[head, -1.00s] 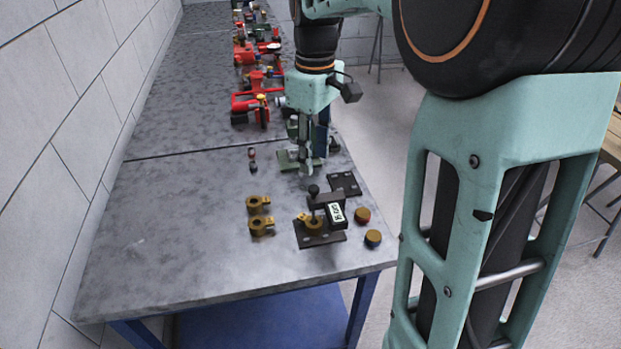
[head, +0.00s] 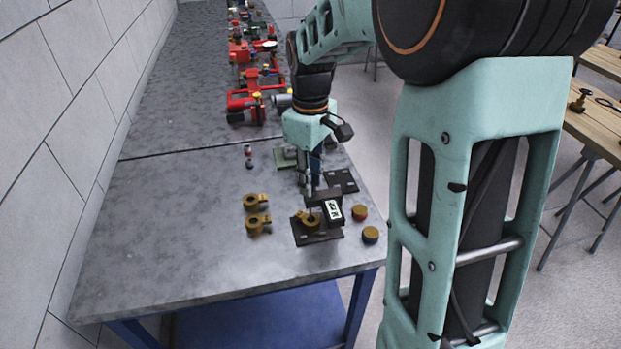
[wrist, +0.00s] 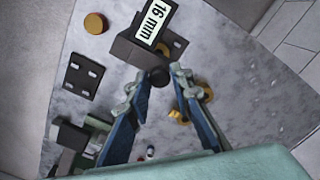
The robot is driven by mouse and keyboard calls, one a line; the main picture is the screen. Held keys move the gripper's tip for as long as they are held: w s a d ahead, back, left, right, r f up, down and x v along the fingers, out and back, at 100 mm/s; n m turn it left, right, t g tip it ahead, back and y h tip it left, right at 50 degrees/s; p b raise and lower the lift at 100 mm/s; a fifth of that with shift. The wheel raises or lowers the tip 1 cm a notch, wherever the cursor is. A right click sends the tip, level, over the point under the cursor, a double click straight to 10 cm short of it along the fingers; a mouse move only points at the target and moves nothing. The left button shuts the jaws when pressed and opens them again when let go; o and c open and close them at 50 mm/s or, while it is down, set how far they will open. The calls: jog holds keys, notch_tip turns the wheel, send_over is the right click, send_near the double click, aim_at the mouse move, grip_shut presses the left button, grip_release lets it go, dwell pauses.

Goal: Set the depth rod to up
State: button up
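The depth rod, a thin upright rod with a round black knob (wrist: 159,77), stands in a small dark fixture (head: 322,237) near the table's front right. The fixture carries a white label (head: 333,210), which reads 16 mm in the wrist view (wrist: 155,22). A brass part (head: 310,219) sits in the fixture around the rod's lower end. My gripper (wrist: 160,85) points down over the fixture, its fingers apart on either side of the knob. Small gaps seem to show between knob and fingertips. In the head view my gripper (head: 310,182) hides the knob.
Two brass clamp-like parts (head: 257,223) lie left of the fixture. Two round caps (head: 370,235) lie to its right. A dark slotted plate (head: 341,180) lies behind. Red pump parts (head: 255,95) stand farther back. The table's front left is clear.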

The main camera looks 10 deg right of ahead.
grip_shut()
jog(key=shift+r, duration=0.1)
notch_tip(320, 180, up, 5)
jog(key=p, duration=0.4)
jog(key=shift+w, duration=0.1)
jog(key=shift+o, duration=1.1)
grip_release()
jog(key=o, duration=0.3)
jog(key=shift+o, duration=0.2)
